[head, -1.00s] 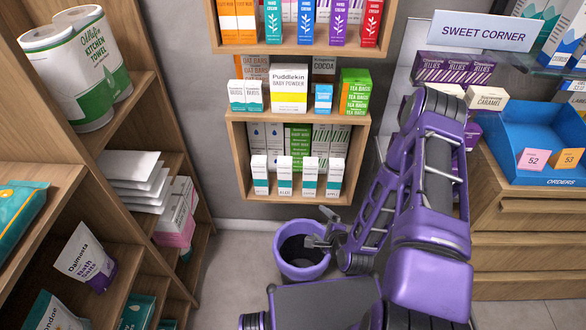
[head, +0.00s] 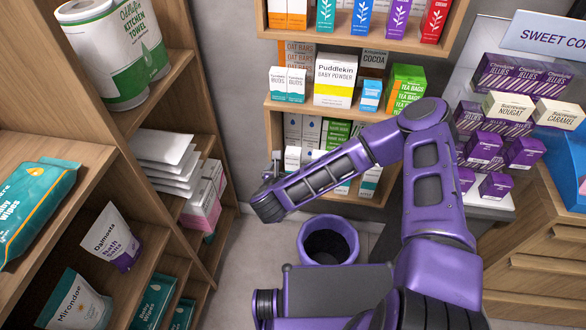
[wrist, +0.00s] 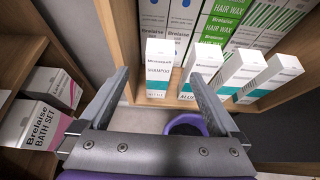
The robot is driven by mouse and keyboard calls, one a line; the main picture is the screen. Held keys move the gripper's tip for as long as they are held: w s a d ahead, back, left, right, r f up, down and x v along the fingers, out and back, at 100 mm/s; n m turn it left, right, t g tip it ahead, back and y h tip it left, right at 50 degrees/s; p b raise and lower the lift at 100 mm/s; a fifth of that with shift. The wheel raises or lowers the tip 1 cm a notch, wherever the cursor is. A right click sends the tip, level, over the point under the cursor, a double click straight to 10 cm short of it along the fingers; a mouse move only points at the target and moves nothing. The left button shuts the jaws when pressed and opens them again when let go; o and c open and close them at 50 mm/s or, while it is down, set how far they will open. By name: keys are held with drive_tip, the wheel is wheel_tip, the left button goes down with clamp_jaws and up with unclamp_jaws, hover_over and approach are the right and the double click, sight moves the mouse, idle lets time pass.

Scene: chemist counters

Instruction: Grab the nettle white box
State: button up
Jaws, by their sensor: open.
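Several white shampoo boxes with teal lower parts stand in a row on the lower wall shelf (wrist: 272,100). In the wrist view the leftmost white box (wrist: 160,65) stands between my open fingers in the picture, a little beyond them. A second white box (wrist: 203,66) is just right of it, beside the right finger. My gripper (wrist: 160,80) is open and empty. In the head view it is at the shelf's left front (head: 272,168), partly hidden by my arm.
Taller white boxes (wrist: 187,15) stand behind the row. A wooden rack with a bath set box (wrist: 38,122) is close on the left. A purple bin (head: 328,226) stands on the floor below. Purple jellies boxes (head: 520,75) are on the right.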

sight(292, 157)
drive_tip(key=b+x, duration=0.1)
drive_tip(key=x, duration=1)
clamp_jaws()
idle(0.3)
